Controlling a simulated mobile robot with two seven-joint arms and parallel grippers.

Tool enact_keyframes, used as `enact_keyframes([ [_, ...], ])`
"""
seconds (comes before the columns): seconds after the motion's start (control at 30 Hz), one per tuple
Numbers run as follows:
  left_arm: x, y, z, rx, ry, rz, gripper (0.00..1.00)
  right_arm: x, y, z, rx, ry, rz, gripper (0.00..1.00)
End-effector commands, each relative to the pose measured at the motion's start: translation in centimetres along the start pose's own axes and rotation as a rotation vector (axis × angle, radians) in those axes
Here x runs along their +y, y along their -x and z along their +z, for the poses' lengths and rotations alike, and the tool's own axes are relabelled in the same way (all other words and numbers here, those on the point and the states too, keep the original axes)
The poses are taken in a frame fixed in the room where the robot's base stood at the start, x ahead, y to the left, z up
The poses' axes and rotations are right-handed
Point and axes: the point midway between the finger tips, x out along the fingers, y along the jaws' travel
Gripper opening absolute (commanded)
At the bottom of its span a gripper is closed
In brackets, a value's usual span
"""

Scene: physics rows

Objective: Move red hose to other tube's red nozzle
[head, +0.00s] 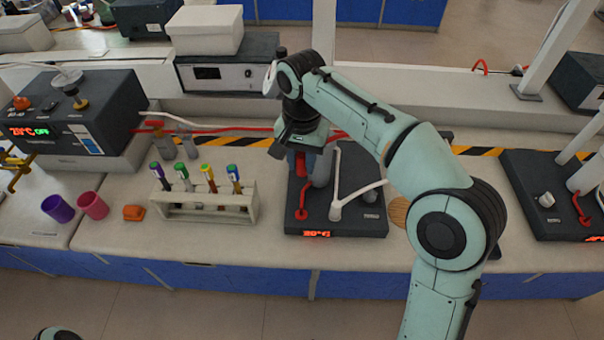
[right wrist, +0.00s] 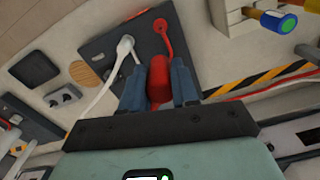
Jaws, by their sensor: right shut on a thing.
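A black hotplate unit (head: 350,222) with a lit red display stands below my right gripper (head: 303,150). A short red hose (head: 302,190) rises from a round red fitting at its front left toward the gripper. In the right wrist view, the blue-grey fingers (right wrist: 158,88) are shut on a red piece (right wrist: 158,70), and the red hose (right wrist: 163,38) shows just beyond it. A grey upright tube (head: 322,170) stands beside the hose; a white hose (head: 337,188) runs next to it. Another black unit (head: 535,180) at the right also has a red hose (head: 581,208). My left gripper is not seen.
A rack (head: 205,205) with several coloured tubes stands left of the hotplate. Purple (head: 57,208) and pink (head: 93,205) cups are farther left. A long red hose (head: 235,128) crosses behind the rack. The bench front is mostly clear.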

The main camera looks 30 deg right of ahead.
Motion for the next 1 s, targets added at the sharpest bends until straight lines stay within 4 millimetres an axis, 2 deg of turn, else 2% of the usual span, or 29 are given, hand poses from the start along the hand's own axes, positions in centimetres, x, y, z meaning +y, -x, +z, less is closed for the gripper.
enact_keyframes([
  [0.03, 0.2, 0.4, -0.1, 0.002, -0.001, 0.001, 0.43, -0.1, 1.0, -0.1, 0.002, 0.000, -0.002, 0.00],
  [0.2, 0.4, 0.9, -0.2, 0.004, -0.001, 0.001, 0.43, -0.1, 2.4, 0.0, 0.000, 0.001, 0.000, 0.00],
  [1.0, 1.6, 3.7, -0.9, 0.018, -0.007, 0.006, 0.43, 0.0, 5.4, 0.0, 0.000, 0.001, 0.000, 0.00],
])
